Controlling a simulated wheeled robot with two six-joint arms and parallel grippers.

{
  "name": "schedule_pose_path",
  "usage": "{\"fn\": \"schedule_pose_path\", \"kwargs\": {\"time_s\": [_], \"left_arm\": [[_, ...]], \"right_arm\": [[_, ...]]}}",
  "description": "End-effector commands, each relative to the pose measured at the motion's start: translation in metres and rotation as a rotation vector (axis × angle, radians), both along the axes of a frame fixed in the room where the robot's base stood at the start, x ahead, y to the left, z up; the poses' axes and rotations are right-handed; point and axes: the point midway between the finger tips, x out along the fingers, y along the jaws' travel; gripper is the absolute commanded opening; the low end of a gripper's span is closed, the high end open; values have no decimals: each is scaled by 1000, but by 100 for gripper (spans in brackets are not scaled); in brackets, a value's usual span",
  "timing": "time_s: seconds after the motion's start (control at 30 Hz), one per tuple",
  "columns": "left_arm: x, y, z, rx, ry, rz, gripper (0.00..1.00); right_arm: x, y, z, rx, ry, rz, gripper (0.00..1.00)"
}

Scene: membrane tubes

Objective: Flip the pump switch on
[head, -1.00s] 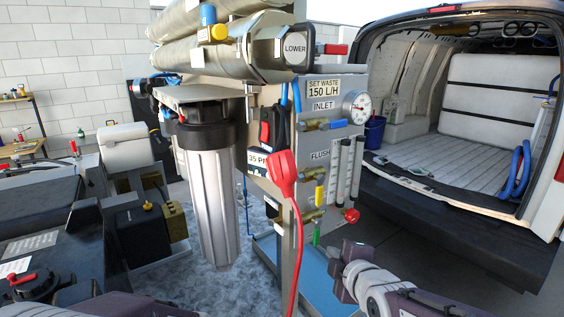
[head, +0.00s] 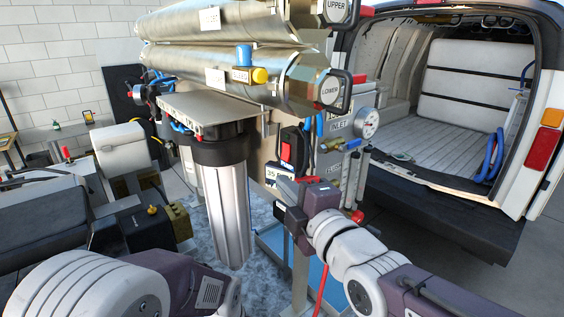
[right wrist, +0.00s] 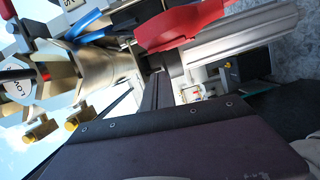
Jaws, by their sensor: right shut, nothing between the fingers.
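A black box with a red rocker (head: 287,151), which looks like the pump switch, is mounted on the panel's left edge in the head view. I cannot tell which way the rocker is set. My right gripper (head: 281,194) is shut and empty, just below the box in the picture. I cannot tell whether it touches anything. In the right wrist view its fingers (right wrist: 164,72) reach up toward a red part (right wrist: 183,25). The switch is not clearly identifiable there. My left arm shows at the lower left of the head view, but its gripper is out of view.
Steel membrane tubes (head: 215,75) lie above the panel. A gauge (head: 367,122) and valves sit to the right. A red hose (head: 321,292) runs below. An open van (head: 470,130) stands behind.

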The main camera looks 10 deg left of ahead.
Motion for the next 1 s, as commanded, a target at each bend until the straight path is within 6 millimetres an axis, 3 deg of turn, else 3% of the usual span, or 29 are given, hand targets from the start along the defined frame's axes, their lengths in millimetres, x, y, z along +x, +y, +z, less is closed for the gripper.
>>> {"fn": "schedule_pose_path", "kwargs": {"time_s": [0.43,0.7,1.0], "left_arm": [[0,0,53,0,-1,0,36],[0,0,74,0,0,0,36],[0,0,73,0,0,0,36]], "right_arm": [[74,57,1,-3,5,-1,0],[101,34,-5,-3,3,-5,0],[104,31,-8,-1,2,-1,0]]}}
